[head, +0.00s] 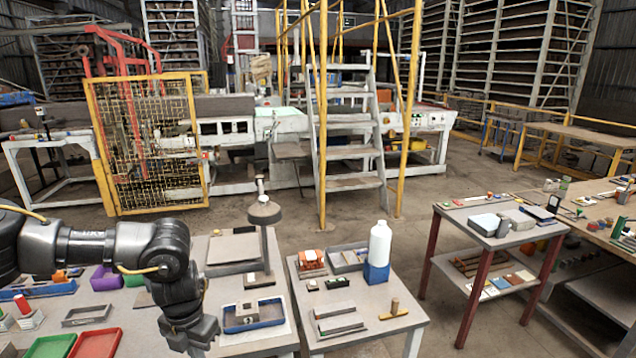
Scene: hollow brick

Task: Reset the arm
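My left arm (110,245) comes in from the left and bends down over the left table. My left gripper (192,338) points down above the front part of that table, left of a blue box (253,318) with a grey block in it. Its fingertips are small and dark, so I cannot tell whether it is open or shut. No object shows clearly in it. My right arm and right gripper are not in view.
Red (95,343) and green (52,346) trays lie left of my gripper. A lamp (264,212) stands at the table's right side. A second table (350,295) holds a white bottle (379,243). A red-legged stand (490,240) is further right, with open floor between.

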